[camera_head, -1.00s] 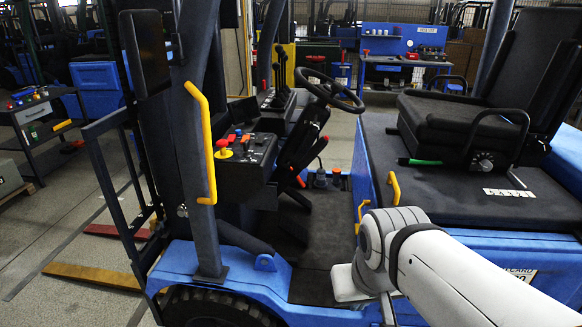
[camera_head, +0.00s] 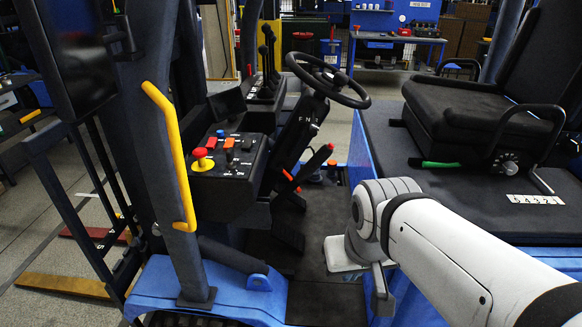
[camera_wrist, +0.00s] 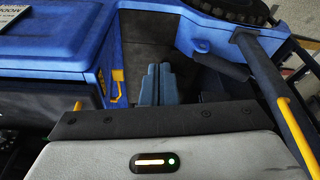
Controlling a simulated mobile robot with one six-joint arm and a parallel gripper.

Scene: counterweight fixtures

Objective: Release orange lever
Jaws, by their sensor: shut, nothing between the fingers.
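In the head view, a slanted dark lever with a red-orange tip (camera_head: 317,160) stands right of the steering column. A small orange piece (camera_head: 288,175) shows low on the column's side; I cannot tell which of these is the orange lever. Neither can be made out in the wrist view. My gripper (camera_wrist: 157,80) shows in the wrist view as two blue-grey fingers, shut together and empty, over the dark cab floor. In the head view my arm reaches in from the lower right, and its fingers are hidden. No contact with a lever shows.
The steering wheel (camera_head: 328,80) overhangs the column. The button console (camera_head: 231,165) stands left of it. A dark pillar with a yellow handle (camera_head: 170,155) stands at the left. The black seat (camera_head: 470,125) fills the right. The cab floor (camera_head: 325,225) between is open.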

